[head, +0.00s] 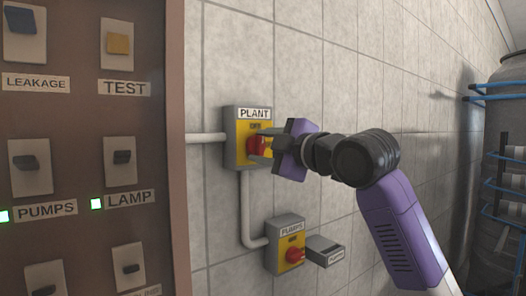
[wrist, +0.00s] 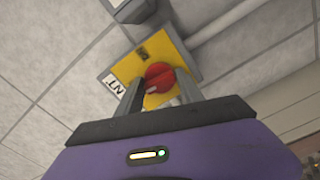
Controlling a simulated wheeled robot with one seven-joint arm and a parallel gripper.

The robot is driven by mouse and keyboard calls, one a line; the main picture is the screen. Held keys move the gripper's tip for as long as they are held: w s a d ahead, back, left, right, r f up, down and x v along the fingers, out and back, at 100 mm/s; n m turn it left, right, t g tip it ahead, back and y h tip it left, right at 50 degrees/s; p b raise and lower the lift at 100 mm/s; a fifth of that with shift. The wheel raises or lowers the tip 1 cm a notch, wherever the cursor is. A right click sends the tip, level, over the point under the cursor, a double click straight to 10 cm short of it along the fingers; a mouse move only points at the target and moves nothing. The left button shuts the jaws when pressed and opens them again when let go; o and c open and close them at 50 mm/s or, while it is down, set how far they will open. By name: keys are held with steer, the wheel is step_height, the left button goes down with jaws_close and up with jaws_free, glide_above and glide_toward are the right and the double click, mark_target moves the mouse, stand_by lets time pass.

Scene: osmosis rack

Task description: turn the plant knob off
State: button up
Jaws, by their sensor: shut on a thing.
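The plant switch box (head: 234,150) is on the tiled wall, grey with a yellow face and a "PLANT" label. Its red knob (head: 254,146) is partly hidden by my gripper (head: 262,144) in the head view. In the wrist view the red knob (wrist: 158,76) sits on the yellow face (wrist: 120,70), between the two fingers of my gripper (wrist: 158,85). The fingers are shut on the knob from in front of the box. A pale mark shows on the knob. I cannot tell its exact turn position.
A brown panel (head: 92,225) with switches and lit green lamps stands at left. Dark tank and blue pipes (head: 500,92) are at right.

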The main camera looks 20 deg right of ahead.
steer(key=shift+f+n, duration=0.1)
steer(key=shift+n, duration=0.5)
steer(key=o, duration=1.4)
steer(key=shift+a, duration=0.1)
steer(key=shift+s, duration=0.1)
steer(key=b+v, duration=0.2)
steer(key=v, duration=0.5)
steer(key=shift+s, duration=0.3)
